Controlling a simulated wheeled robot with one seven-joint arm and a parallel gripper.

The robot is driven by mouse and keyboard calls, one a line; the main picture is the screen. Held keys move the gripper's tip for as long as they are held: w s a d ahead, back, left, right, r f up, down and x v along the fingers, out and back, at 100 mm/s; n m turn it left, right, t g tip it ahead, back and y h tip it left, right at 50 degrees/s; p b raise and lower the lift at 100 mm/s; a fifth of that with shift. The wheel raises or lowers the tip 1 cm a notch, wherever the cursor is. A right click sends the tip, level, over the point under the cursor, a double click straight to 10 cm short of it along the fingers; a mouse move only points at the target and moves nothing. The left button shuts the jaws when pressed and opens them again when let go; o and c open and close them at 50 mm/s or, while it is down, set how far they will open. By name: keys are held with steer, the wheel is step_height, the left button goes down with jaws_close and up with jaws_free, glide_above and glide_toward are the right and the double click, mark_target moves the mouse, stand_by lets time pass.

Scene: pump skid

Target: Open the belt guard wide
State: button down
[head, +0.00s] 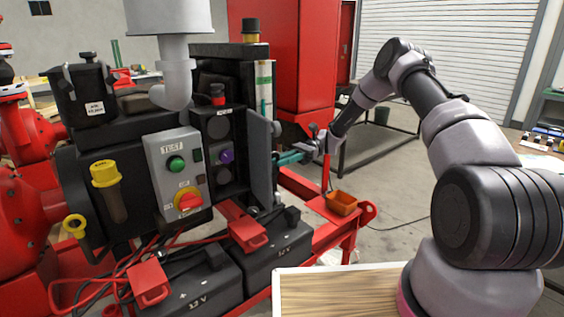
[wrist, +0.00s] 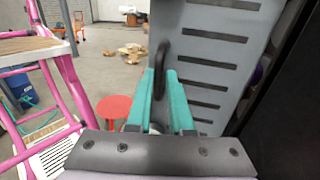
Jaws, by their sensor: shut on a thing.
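The belt guard (head: 262,165) is a grey panel at the right side of the dark pump housing (head: 222,150). It stands swung out from the housing, partly open. In the wrist view the guard (wrist: 207,75) fills the upper right, with several dark slots and a black bar handle (wrist: 161,62). My gripper (head: 285,159), with teal fingers, is at the guard's outer side. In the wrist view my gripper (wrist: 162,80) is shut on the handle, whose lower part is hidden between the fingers. A dark opening shows beyond the guard's right edge.
Batteries (head: 277,248) sit in front of the housing. In the wrist view, pink steps (wrist: 60,75) and a red round stool (wrist: 115,107) stand left; open floor lies beyond.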

steer(key=shift+w+a+r, duration=0.2)
steer(key=shift+a+r, duration=0.05)
steer(key=c, duration=0.9)
jaws_free()
steer(key=shift+a+f, duration=0.1)
steer(key=shift+f, duration=0.1)
steer(key=v, duration=1.1)
steer(key=shift+s, duration=0.1)
